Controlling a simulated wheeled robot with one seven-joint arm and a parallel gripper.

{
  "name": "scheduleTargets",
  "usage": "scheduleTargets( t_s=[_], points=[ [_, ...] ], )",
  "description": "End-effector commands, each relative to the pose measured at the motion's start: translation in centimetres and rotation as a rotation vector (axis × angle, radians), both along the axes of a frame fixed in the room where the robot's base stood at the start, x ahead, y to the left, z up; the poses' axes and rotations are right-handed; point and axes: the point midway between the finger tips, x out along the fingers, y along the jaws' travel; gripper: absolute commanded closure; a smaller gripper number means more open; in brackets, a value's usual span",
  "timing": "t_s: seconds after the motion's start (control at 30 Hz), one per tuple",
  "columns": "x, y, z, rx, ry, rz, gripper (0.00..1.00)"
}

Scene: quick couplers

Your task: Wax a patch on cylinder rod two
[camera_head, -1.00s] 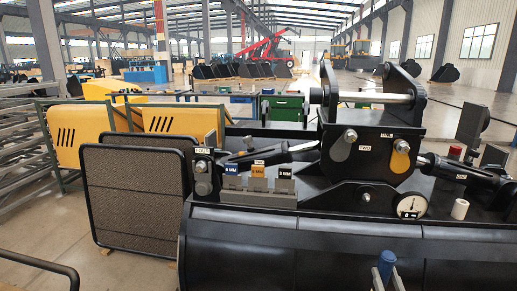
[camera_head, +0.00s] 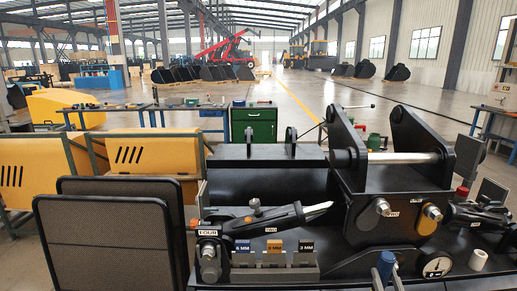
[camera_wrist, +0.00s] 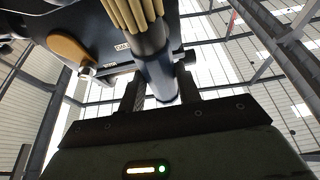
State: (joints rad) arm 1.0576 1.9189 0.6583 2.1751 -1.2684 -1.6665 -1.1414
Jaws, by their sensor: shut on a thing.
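My gripper (camera_head: 388,281) shows at the bottom of the head view, upright in front of the black machine. It is shut on a tool with a blue end (camera_head: 386,262). In the wrist view the two fingers (camera_wrist: 160,92) grip the tool's dark cylindrical handle (camera_wrist: 155,72), and a ribbed yellowish part (camera_wrist: 132,14), perhaps bristles, shows beyond it. The black cylinder labelled TWO (camera_head: 290,218) lies on the machine, left of and beyond my gripper.
Blocks marked in MM (camera_head: 275,247) sit in a grey holder before the cylinder. Tall black brackets (camera_head: 420,130) with a steel pin (camera_head: 405,158) rise behind. Dark panels (camera_head: 120,215) stand left.

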Motion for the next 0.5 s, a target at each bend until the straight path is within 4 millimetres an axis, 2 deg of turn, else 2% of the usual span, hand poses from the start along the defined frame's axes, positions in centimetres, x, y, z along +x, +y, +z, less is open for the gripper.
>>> scheduleTargets(
  t_s=[0.03,0.2,0.33,0.5],
  points=[
    [0.0,-0.1,2.8,0.002,0.000,-0.001,0.96],
    [0.0,0.0,6.2,0.001,-0.003,-0.002,0.96],
    [0.1,-0.1,7.5,-0.002,-0.005,-0.003,0.96],
    [0.1,0.0,7.8,-0.004,-0.006,-0.002,0.96]
  ],
)
